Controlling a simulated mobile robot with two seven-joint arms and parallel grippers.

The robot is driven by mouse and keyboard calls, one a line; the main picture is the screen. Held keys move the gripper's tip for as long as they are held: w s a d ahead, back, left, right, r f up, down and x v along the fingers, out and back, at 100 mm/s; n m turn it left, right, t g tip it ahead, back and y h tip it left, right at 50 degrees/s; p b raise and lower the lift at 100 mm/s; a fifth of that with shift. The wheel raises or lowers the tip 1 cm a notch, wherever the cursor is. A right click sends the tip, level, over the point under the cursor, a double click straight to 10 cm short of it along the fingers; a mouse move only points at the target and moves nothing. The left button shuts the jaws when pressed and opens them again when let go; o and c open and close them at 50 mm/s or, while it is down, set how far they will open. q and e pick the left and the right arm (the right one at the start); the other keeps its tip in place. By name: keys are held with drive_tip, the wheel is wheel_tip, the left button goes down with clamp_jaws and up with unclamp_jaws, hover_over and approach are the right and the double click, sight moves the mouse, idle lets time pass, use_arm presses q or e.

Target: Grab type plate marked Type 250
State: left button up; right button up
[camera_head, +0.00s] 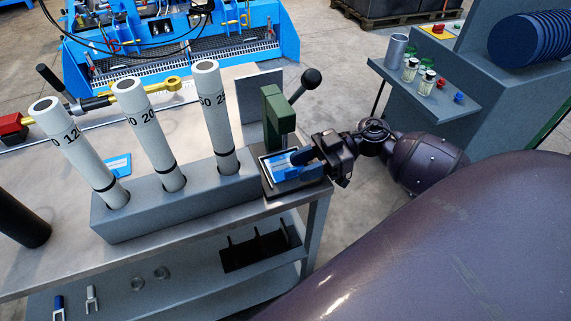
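A blue plate with a pale face (284,171) lies on the dark base of a small green hand press at the right end of the bench. My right gripper (306,157) reaches in from the right, its fingertips at the plate's right part. Whether the fingers are closed on it cannot be made out. Another small blue plate (118,166) lies flat on the bench behind the tube rack. The print on both plates is too small to read. My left gripper is not in view.
A grey rack (160,212) holds three white tubes with partly visible numbers, close left of the press (277,115). The press lever (310,79) rises behind my gripper. A lower shelf holds a black rack (258,251). A grey side stand (428,95) carries small bottles.

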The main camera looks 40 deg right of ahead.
drive_tip(key=shift+w+a+f, duration=0.1)
drive_tip(key=shift+w+a, duration=0.05)
drive_tip(key=shift+a, duration=0.55)
clamp_jaws()
